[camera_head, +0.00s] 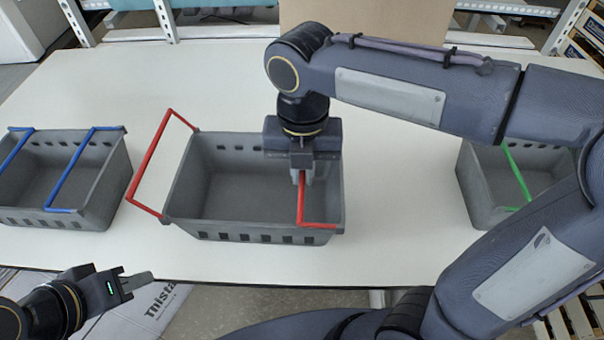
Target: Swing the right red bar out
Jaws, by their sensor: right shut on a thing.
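The grey crate with red bars (250,234) stands in the middle of the table. Its right red bar (301,207) lies inward over the crate's opening, near the right wall. My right gripper (301,175) points down over the crate and is shut on this bar, hiding its far part. The left red bar (148,160) is swung outward, past the crate's left wall. My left gripper (138,282) is at the lower left, off the table's front edge, away from the crate; its finger opening cannot be made out.
A grey crate with blue bars (95,190) stands at the left, both bars across its opening. A grey crate with a green bar (478,195) stands at the right, partly hidden by my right arm. A cardboard box (365,18) is at the back. White table surface (400,215) is free between crates.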

